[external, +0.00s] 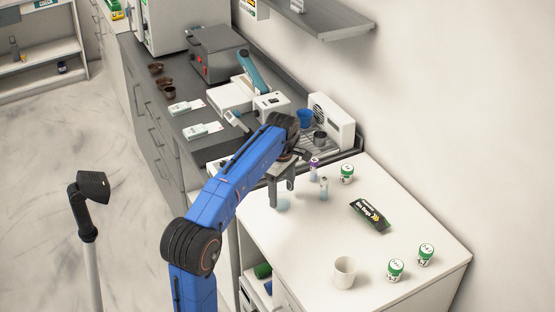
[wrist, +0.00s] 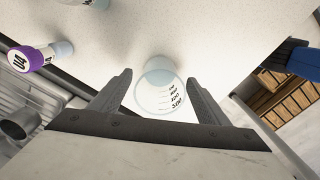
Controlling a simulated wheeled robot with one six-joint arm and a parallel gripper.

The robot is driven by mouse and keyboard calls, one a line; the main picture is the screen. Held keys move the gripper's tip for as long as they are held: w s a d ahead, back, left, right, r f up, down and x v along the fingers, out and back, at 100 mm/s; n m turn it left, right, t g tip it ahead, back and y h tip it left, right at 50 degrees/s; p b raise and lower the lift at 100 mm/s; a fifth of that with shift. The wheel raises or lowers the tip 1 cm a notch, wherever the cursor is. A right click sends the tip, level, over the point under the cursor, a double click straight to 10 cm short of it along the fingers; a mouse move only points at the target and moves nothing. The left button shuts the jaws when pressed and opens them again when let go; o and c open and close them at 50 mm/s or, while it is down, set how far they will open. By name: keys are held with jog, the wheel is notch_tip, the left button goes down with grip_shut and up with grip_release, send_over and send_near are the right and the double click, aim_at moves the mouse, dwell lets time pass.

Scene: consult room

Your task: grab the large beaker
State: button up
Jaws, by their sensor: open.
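The large beaker (external: 283,204) is clear, pale blue-tinted glass on the white table, just below my gripper. In the wrist view the beaker (wrist: 160,95) shows printed volume marks on its side and lies between the two fingers in the picture. My gripper (external: 281,196) is open and points down over the beaker; its fingers (wrist: 159,77) are spread on either side of it. I cannot tell whether either finger touches the glass. Part of the beaker is hidden by the fingers in the external view.
A purple-capped vial (external: 314,164) and another small vial (external: 323,188) stand right of my gripper. A metal drying rack with cups is behind. The table's left edge is close.

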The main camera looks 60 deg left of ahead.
jog(key=shift+f, duration=1.3)
jog(key=shift+c, duration=0.7)
jog(key=c, duration=1)
